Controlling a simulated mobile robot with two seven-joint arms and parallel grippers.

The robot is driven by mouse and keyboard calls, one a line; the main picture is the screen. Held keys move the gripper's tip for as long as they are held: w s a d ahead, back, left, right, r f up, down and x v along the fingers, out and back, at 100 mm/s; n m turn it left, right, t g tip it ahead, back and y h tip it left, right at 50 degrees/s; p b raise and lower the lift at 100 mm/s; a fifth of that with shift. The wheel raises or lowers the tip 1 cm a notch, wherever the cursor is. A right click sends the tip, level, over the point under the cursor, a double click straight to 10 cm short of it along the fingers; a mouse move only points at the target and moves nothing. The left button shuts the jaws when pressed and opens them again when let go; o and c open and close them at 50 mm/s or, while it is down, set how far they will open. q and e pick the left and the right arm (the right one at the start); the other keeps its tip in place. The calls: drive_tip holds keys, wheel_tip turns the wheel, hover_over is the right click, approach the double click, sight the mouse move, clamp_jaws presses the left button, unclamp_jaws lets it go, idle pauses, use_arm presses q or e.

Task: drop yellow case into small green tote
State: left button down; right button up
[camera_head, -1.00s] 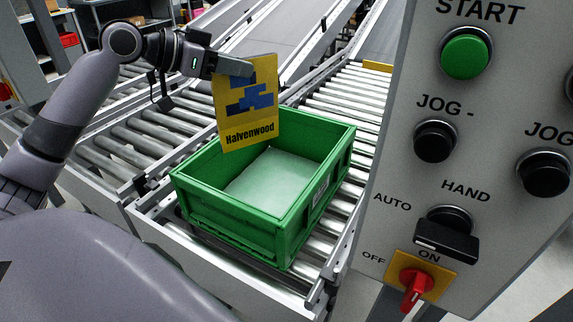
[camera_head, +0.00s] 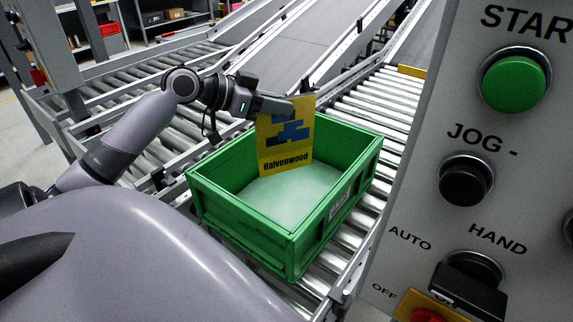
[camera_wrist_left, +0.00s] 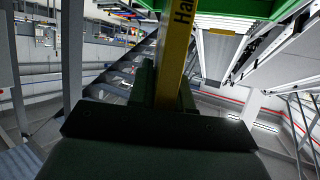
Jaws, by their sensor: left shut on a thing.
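The yellow case (camera_head: 285,152) is a thin upright panel with a blue block pattern and the word "Halvenwood". My left gripper (camera_head: 292,106) is shut on its upper part and holds it over the small green tote (camera_head: 245,222). In the head view its lower edge appears at or below the level of the tote's rim, towards the far side. The tote is open, with a pale, empty-looking floor. In the left wrist view the yellow case (camera_wrist_left: 174,50) shows edge-on between the fingers, with green tote (camera_wrist_left: 235,8) at the top. My right gripper is not in view.
The tote stands on a roller conveyor (camera_head: 362,112). A grey control panel (camera_head: 430,190) with a green START button (camera_head: 514,83) and black knobs stands close on the right. Sloping belts run behind, and shelves (camera_head: 160,20) stand at the back left.

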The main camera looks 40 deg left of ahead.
use_arm(q)
wheel_tip(320, 180, down, 4)
drive_tip(key=b, duration=0.3)
drive_tip(key=c, duration=1)
unclamp_jaws()
drive_tip(key=shift+o, duration=0.2)
drive_tip(key=shift+s, duration=0.1)
drive_tip(key=b+v, duration=0.1)
drive_tip(key=v, duration=0.6)
